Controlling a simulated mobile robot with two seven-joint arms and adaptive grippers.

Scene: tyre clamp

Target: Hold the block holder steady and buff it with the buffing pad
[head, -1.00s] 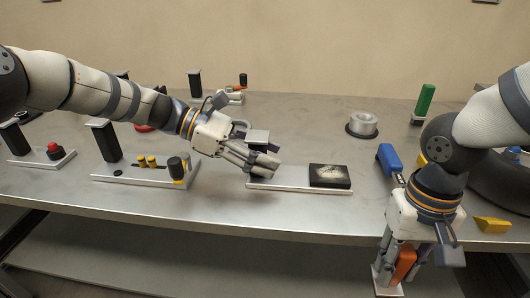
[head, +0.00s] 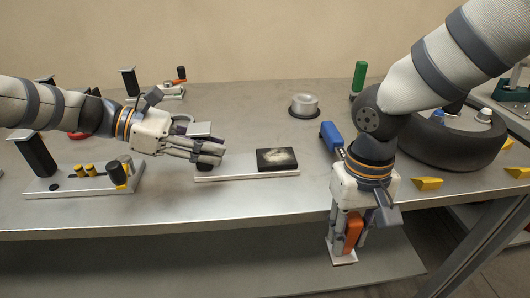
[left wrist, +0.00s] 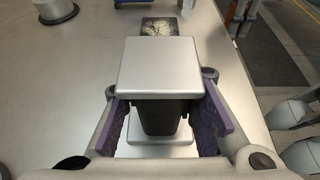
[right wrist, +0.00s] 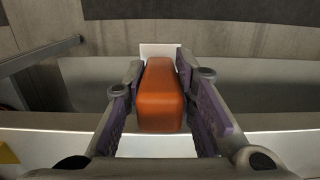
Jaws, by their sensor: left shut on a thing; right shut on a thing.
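The block holder (head: 232,177) is a pale flat base on the table with a dark post under a square silver cap, and a black block with a pale scuffed patch (head: 277,159) at its right end. My left gripper (head: 210,152) is shut on the post. In the left wrist view the cap (left wrist: 159,67) hides part of the dark post (left wrist: 160,117) between the purple finger pads. My right gripper (head: 350,232) is shut on the orange grip of the buffing pad (right wrist: 161,95). The pad's pale plate (head: 343,255) hangs below the fingers, in front of the table edge, apart from the holder.
A blue-handled tool (head: 331,135) lies right of the holder. A grey round part (head: 304,105) stands behind. A tyre (head: 450,143) and yellow wedges (head: 427,183) are at the right. A fixture with yellow knobs (head: 85,180) is at the left.

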